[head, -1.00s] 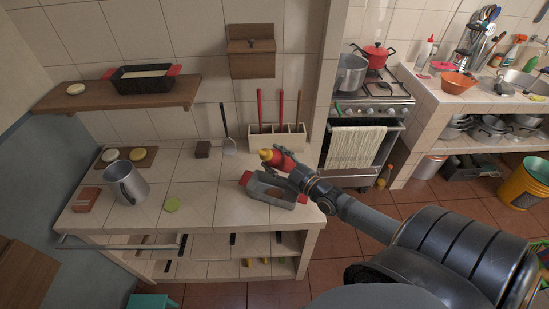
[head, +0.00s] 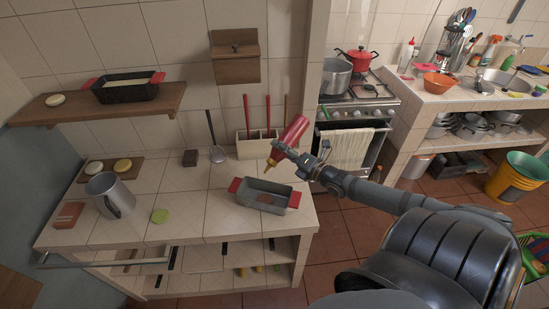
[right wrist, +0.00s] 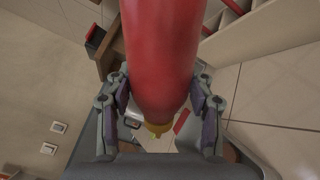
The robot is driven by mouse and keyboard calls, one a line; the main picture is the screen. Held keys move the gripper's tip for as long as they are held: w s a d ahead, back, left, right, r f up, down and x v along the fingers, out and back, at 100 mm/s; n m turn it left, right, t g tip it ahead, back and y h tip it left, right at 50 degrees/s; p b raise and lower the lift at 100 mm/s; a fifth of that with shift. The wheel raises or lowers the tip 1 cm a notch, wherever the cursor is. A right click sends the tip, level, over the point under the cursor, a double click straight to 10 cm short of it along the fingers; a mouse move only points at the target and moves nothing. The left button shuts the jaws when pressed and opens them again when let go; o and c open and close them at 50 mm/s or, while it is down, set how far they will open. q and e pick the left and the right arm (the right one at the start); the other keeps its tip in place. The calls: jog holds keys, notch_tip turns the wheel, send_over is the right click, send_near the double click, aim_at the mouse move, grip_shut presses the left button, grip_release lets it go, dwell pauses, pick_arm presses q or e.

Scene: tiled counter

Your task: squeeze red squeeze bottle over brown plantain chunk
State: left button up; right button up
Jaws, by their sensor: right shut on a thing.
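The red squeeze bottle (head: 294,131) is held by my right gripper (head: 287,152), tilted steeply with its yellow nozzle (head: 270,162) pointing down and left. The right wrist view shows both fingers (right wrist: 161,88) closed against the sides of the red bottle (right wrist: 160,45). The nozzle is above the back of a grey pan with red handles (head: 262,206), apart from it. A small reddish-brown patch (head: 265,198) shows inside the pan; it may be the plantain chunk, but is too small to tell. My left gripper is out of view.
A utensil holder (head: 250,147) stands behind the pan.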

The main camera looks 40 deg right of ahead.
aim_at(278, 153)
jog(key=a+n+p, duration=0.1)
jog(key=p, duration=0.1)
jog(key=a+n+p, duration=0.1)
jog(key=n, duration=0.1)
jog(key=a+r+n+p, duration=0.1)
jog(key=n+p, duration=0.1)
jog(key=shift+s+p, duration=0.25)
jog(key=shift+p, duration=0.1)
jog(key=a+f+n, duration=0.1)
jog(key=a+n, duration=0.1)
jog(key=a+f+n+p, duration=0.1)
jog(key=f+n, duration=0.1)
jog(key=s+a+f+n+p, duration=0.1)
jog(key=a+f+n, duration=0.1)
jog(key=n, duration=0.1)
jog(key=shift+a, duration=0.3)
jog(key=shift+r+p, duration=0.1)
jog(key=shift+p, duration=0.3)
